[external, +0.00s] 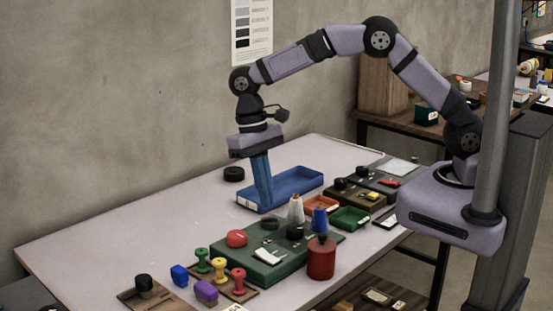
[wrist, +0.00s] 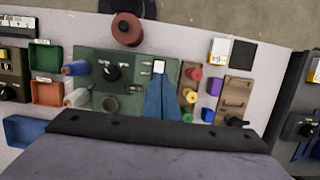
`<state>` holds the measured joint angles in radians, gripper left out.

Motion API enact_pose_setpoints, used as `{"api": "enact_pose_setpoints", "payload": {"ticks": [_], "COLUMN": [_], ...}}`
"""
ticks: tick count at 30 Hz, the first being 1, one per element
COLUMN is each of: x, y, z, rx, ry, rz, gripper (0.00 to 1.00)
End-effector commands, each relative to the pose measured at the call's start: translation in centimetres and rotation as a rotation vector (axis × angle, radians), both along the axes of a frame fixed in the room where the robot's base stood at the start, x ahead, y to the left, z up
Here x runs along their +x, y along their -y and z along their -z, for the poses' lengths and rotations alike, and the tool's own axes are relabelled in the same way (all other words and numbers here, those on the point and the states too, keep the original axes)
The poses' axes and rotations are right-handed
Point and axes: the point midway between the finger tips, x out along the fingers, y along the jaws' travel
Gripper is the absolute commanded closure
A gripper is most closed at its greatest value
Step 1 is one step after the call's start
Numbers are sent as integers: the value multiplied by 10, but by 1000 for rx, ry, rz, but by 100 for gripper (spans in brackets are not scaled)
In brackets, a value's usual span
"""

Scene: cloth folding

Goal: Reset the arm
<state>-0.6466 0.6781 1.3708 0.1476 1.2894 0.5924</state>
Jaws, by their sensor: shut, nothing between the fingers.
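My gripper (external: 266,206) points down over the table (external: 110,222) with its long blue fingers together and nothing between them. In the external view its tips overlap the near-left part of a blue tray (external: 300,184); I cannot tell their exact height. In the wrist view my gripper (wrist: 160,78) shows its blue fingers side by side, overlapping the green board (wrist: 95,58). My arm arches up from its base at the right and bends down at the wrist. No cloth being folded is clearly visible.
The green board (external: 262,268) holds a red dome (external: 237,239) and knobs. A red cylinder (external: 321,260), colored spools (external: 219,268), small bins (external: 350,217) and dark panels crowd the near and right sides. The table's left part is mostly clear.

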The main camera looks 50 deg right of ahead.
Motion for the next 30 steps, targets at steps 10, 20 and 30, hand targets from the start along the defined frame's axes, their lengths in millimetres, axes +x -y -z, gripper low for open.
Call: {"api": "enact_pose_setpoints", "payload": {"ticks": [10, 20, 30], "x": [0, 0, 8], "y": [0, 1, 79], "z": [-9, -9, -16], "rx": [0, 0, 18], "ry": [0, 1, 54], "rz": [0, 1, 23], "gripper": [100, 100, 100]}}
